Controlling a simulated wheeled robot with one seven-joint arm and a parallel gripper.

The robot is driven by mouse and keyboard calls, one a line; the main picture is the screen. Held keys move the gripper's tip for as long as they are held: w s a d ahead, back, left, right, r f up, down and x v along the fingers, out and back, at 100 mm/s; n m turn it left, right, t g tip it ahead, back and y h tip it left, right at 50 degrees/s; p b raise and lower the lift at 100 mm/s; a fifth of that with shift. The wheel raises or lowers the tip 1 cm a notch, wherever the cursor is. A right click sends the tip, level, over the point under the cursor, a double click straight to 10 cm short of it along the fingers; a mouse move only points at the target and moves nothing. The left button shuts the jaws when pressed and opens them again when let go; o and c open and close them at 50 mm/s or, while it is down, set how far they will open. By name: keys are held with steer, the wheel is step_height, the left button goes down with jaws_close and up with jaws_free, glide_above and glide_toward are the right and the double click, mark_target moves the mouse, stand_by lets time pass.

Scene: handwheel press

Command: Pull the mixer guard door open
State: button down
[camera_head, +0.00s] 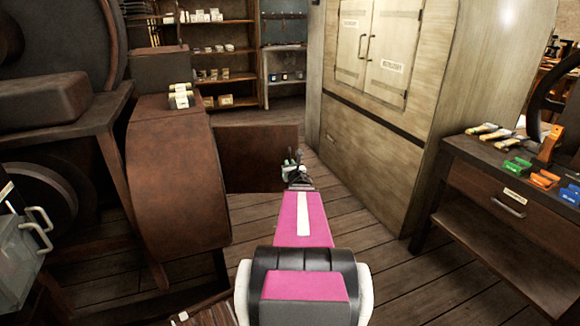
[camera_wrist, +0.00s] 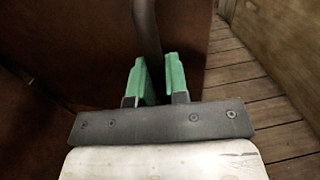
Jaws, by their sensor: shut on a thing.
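The mixer guard door (camera_head: 256,157) is a flat rust-brown panel in the middle of the head view. It stands out to the right from the rounded brown housing (camera_head: 172,185), with dark floor visible around it. My gripper (camera_head: 294,167) is at the right part of the door. In the wrist view the green fingers of my gripper (camera_wrist: 158,80) are shut on a dark bar handle (camera_wrist: 146,28), which rises between them. The brown door surface (camera_wrist: 75,45) fills the left and middle behind the handle. The handle's lower end is hidden by the fingers.
A pale wooden cabinet (camera_head: 379,110) stands close to the right of the door. A dark side table (camera_head: 500,185) with coloured items is at the right. Shelves (camera_head: 222,55) stand at the back. Plank floor (camera_head: 340,235) is free between the housing and the cabinet.

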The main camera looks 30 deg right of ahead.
steer(key=c, duration=1.1)
jaws_free()
steer(key=shift+w+a, duration=0.15)
steer(key=shift+a, duration=0.05)
steer(key=shift+c, duration=0.2)
steer(key=shift+d, duration=0.1)
steer(key=v, duration=1.1)
